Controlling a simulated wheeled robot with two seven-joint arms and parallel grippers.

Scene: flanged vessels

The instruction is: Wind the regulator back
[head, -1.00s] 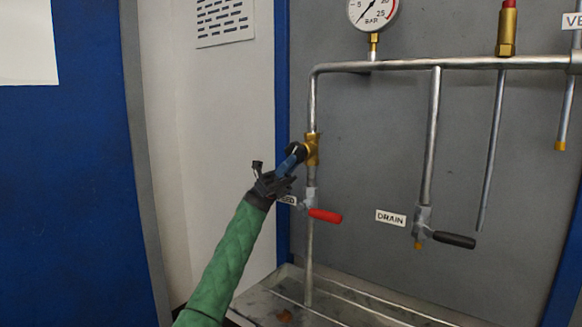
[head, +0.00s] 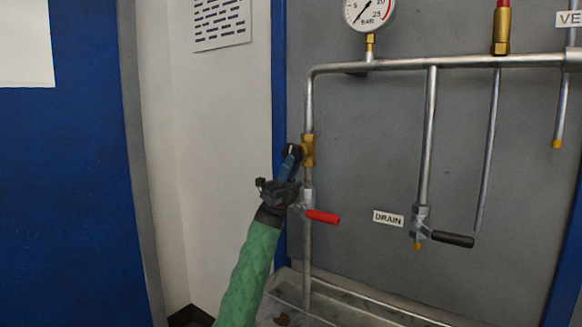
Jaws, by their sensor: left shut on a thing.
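The regulator (head: 309,150) is a brass body on the left vertical pipe, with a dark knob (head: 292,151) on its left side. My left gripper (head: 291,163) comes up from below on its green-sleeved arm and is shut on the knob. The fingers hide part of the knob. The pressure gauge (head: 369,12) stands above the top pipe, its upper part cut off by the frame. Its needle points to the lower left, at the low end of the scale. My right gripper is not in view.
Below the regulator is a valve with a red lever (head: 323,217), close to my left wrist. A black-handled valve (head: 452,239) sits right of the DRAIN label (head: 388,218). A brass relief valve (head: 501,30) with a red top stands on the top pipe. A tray (head: 350,307) lies below.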

